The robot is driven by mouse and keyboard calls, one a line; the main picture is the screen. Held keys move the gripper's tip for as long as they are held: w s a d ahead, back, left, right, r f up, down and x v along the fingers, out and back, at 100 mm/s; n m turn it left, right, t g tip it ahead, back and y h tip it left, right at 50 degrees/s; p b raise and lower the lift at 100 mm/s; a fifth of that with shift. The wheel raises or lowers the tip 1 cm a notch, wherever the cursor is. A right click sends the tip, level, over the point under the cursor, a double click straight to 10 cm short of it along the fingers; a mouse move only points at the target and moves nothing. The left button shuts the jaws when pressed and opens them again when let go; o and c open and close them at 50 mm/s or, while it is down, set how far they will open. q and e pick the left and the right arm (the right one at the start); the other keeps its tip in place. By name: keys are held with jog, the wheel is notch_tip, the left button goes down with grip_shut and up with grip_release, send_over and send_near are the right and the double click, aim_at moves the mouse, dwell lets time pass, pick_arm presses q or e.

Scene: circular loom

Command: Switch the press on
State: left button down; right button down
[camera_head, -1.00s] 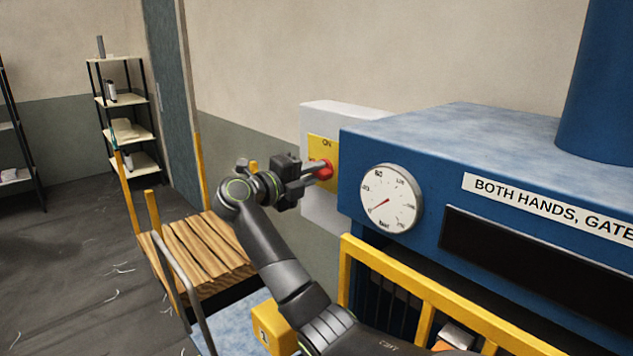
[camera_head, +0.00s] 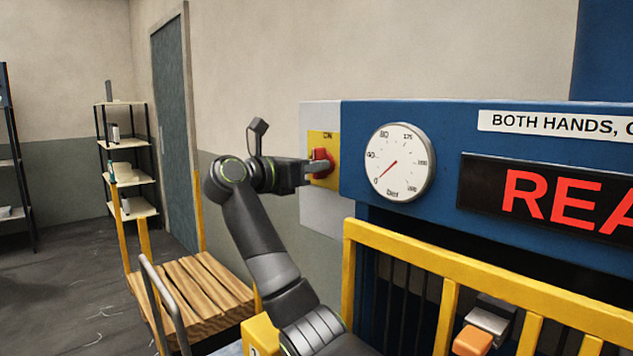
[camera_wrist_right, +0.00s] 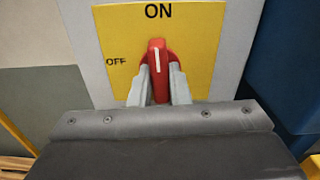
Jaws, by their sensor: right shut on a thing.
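The red rotary switch (camera_head: 321,157) sits on a yellow plate (camera_head: 330,143) on the grey box (camera_head: 320,217) at the side of the blue press (camera_head: 365,150). In the right wrist view the red switch knob (camera_wrist_right: 158,62) stands upright, its white line pointing up at ON. OFF is printed to its left. My right gripper (camera_head: 318,167) is shut on the knob, with one finger on each side of it. The press display (camera_head: 560,196) is lit with red letters that begin "REA" and run out of view. My left gripper is not in view.
A round gauge (camera_head: 398,162) has its needle near 0. A yellow gate rail (camera_head: 440,252) runs across the press front. A wooden-topped cart (camera_head: 190,295) stands at lower left. Shelves (camera_head: 125,140) and a door (camera_head: 174,130) are behind.

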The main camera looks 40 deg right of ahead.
jog(key=shift+m, duration=0.3)
jog(key=c, duration=1.4)
grip_release()
jog(key=shift+o, duration=0.2)
jog(key=a, duration=0.6)
jog(key=shift+s+a, duration=0.3)
jog(key=shift+a, duration=0.1)
